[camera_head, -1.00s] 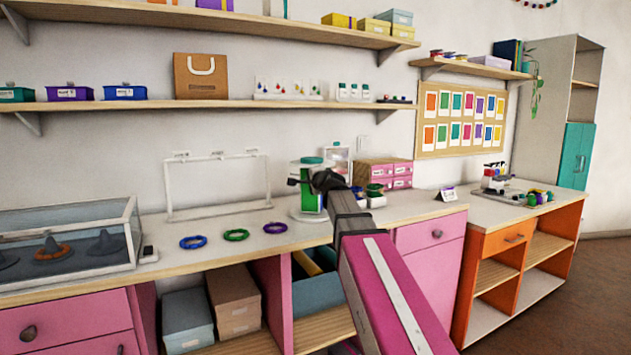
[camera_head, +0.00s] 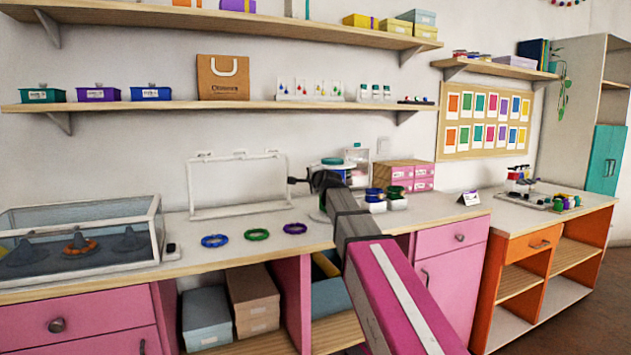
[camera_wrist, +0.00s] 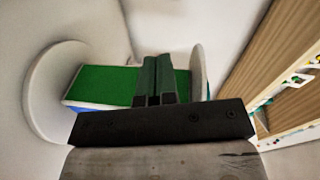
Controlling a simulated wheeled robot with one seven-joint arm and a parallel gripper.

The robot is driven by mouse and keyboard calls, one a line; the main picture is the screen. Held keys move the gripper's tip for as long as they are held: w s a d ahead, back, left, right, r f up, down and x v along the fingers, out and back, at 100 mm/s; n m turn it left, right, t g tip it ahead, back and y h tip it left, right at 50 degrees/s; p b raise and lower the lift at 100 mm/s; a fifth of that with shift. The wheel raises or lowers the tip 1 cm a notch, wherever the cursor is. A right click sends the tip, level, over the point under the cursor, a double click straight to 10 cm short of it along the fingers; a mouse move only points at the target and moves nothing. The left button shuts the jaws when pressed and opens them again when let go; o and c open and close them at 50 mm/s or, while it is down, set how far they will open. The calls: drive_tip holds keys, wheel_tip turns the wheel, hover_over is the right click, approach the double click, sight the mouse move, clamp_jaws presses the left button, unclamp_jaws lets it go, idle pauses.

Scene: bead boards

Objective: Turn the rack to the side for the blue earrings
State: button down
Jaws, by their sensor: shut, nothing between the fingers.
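The rack (camera_head: 332,161) stands on the counter behind my forearm, which hides much of it in the head view. Its round base (camera_head: 318,215) shows below. In the wrist view its green panel (camera_wrist: 105,83) lies between two pale discs, with a thin blue edge (camera_wrist: 72,107) at the lower left. My gripper (camera_head: 292,181) is at the rack, its fingers shut and empty. In the wrist view the shut fingers (camera_wrist: 153,75) overlap the green panel; I cannot tell whether they touch it. I can make out no blue earrings on the rack.
A glass case (camera_head: 80,235) stands at the left of the counter. Blue, green and purple rings (camera_head: 255,234) lie in front of a white frame (camera_head: 190,188).

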drive_tip(key=shift+w+a, duration=0.25)
idle(0.5)
